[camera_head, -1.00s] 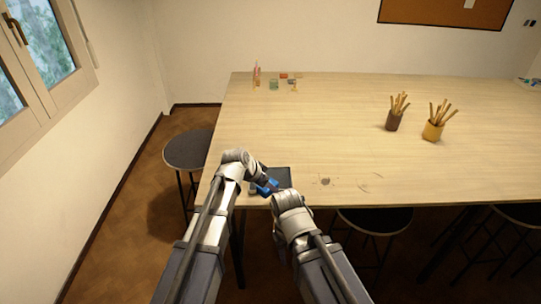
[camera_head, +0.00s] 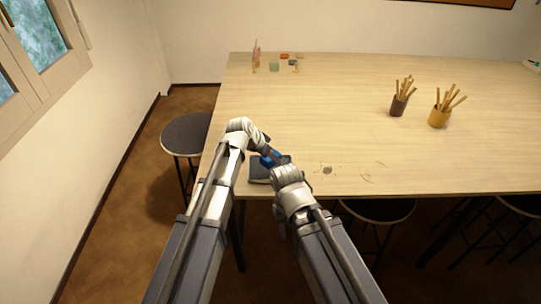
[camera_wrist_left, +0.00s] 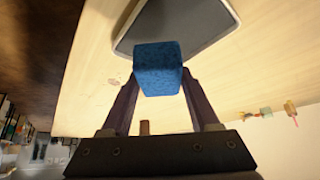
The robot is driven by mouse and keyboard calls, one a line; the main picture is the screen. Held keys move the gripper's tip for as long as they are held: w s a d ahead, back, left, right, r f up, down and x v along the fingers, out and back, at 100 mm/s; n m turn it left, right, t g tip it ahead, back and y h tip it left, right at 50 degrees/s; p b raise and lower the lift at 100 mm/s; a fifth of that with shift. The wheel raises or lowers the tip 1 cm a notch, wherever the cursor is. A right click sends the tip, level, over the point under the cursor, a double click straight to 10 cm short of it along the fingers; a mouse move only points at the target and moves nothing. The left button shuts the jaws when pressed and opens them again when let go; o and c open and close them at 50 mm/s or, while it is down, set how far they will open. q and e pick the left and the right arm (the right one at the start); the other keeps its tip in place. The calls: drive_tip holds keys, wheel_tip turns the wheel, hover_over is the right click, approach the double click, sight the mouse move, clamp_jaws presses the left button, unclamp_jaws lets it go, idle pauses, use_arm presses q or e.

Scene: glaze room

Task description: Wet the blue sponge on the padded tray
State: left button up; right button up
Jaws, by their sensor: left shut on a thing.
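The blue sponge (camera_head: 270,158) is held between the fingers of my left gripper (camera_head: 273,157), over the far part of the dark padded tray (camera_head: 258,173) near the table's front edge. In the left wrist view the sponge (camera_wrist_left: 157,65) sits between both dark fingers, with the grey, pale-rimmed tray (camera_wrist_left: 205,20) behind it. The sponge looks raised off the tray, but the gap is hard to judge. My right arm ends just right of the tray and covers part of it. My right gripper's fingers are hidden behind its own wrist.
A green cup (camera_head: 274,66) and several small things stand at the table's back left. A brown pot (camera_head: 398,105) and a yellow pot (camera_head: 438,116) with wooden tools stand right. The middle of the table (camera_head: 310,115) is clear. A stool (camera_head: 186,135) stands left.

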sight(270, 174)
use_arm(q)
drive_tip(key=shift+f+b, duration=2.1)
drive_tip(key=shift+f, duration=0.25)
drive_tip(key=shift+s+f, duration=0.1)
drive_tip(key=shift+f, duration=0.15)
drive_tip(key=shift+r, duration=0.1)
wheel_tip(270, 174, up, 7)
drive_tip(key=p, duration=0.6)
drive_tip(key=shift+p, duration=0.35)
idle(0.4)
drive_tip(key=shift+f+b, duration=0.75)
drive_tip(key=shift+r, duration=0.15)
